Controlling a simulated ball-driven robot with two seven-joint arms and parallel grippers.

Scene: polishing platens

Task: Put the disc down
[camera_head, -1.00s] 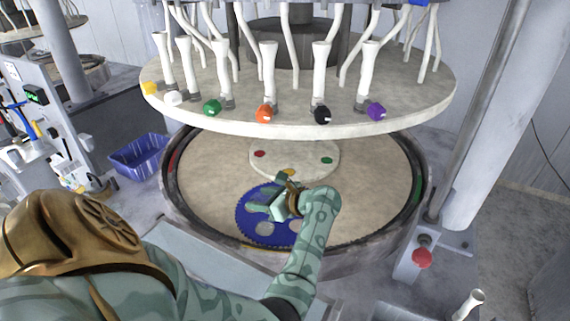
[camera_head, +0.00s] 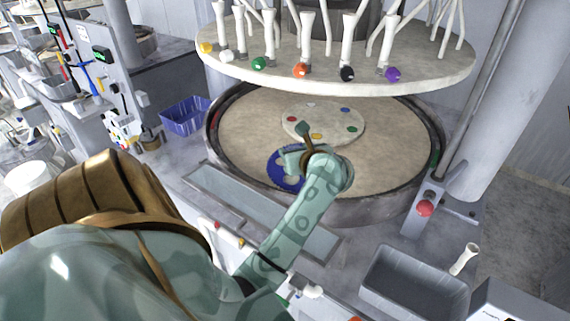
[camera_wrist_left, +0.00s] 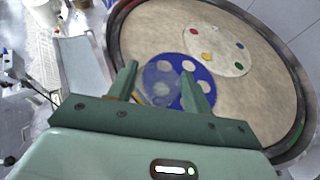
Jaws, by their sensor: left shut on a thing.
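The blue disc (camera_head: 280,170), with toothed edge and round holes, is over the front part of the round beige platen (camera_head: 240,125). My left gripper (camera_head: 298,150) is shut on the disc, and its hand and forearm hide the disc's right side in the head view. In the left wrist view the disc (camera_wrist_left: 160,88) shows between and beyond the two green fingers of the gripper (camera_wrist_left: 160,78). I cannot tell whether the disc touches the platen. My right gripper is not in view.
A smaller hub plate (camera_head: 322,126) with coloured dots sits mid-platen. The upper plate (camera_head: 330,75) with coloured knobs hangs above. A dark rim (camera_head: 213,140) surrounds the platen. A blue basket (camera_head: 185,116) stands left, a grey bin (camera_head: 415,285) front right, and a red button (camera_head: 425,208) right.

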